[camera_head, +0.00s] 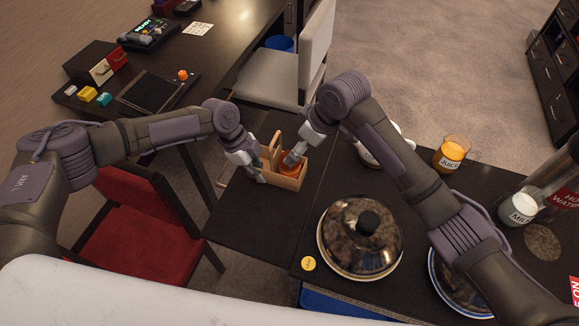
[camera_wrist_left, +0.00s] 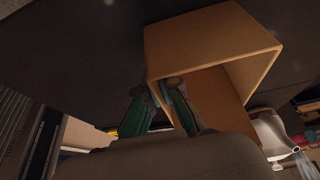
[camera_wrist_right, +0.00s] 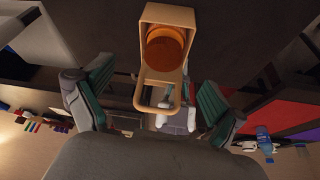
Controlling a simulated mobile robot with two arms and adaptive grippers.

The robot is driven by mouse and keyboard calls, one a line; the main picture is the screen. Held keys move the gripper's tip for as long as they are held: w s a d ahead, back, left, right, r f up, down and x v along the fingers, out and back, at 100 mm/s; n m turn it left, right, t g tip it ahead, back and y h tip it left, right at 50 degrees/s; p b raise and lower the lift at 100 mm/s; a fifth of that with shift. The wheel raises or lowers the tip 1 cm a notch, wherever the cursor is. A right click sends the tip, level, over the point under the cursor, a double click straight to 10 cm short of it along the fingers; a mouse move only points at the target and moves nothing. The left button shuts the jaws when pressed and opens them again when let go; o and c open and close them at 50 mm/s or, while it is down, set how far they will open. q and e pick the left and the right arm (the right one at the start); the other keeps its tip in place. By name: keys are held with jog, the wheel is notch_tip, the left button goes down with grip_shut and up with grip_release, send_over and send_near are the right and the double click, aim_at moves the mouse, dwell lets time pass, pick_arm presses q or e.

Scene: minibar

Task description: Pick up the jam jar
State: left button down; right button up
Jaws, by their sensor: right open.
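The jam jar (camera_head: 291,163) is orange and stands in one end of a wooden caddy (camera_head: 289,183) on the dark table. In the right wrist view, the round orange jar (camera_wrist_right: 165,50) sits inside the caddy's far compartment. My right gripper (camera_head: 294,158) is over the caddy by the jar. My left gripper (camera_head: 260,179) is at the caddy's left end. In the left wrist view, its fingers (camera_wrist_left: 157,88) are close together on either side of the caddy's wall edge. My right gripper partly hides the jar.
A domed lid on a plate (camera_head: 360,237) stands in front. A juice jug (camera_head: 452,153) and a milk jug (camera_head: 517,208) are to the right. A white pot (camera_head: 369,158) is behind my right arm. A red chair (camera_head: 140,225) and a grey chair (camera_head: 290,75) flank the table.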

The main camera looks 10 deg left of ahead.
aim_at(290, 168)
jog(key=x, duration=0.7)
jog(key=shift+s+a+f, duration=0.1)
jog(key=shift+s+f, duration=0.1)
jog(key=shift+f, duration=0.15)
jog(key=shift+c, duration=0.2)
jog(key=shift+s+f, duration=0.1)
jog(key=c, duration=1.3)
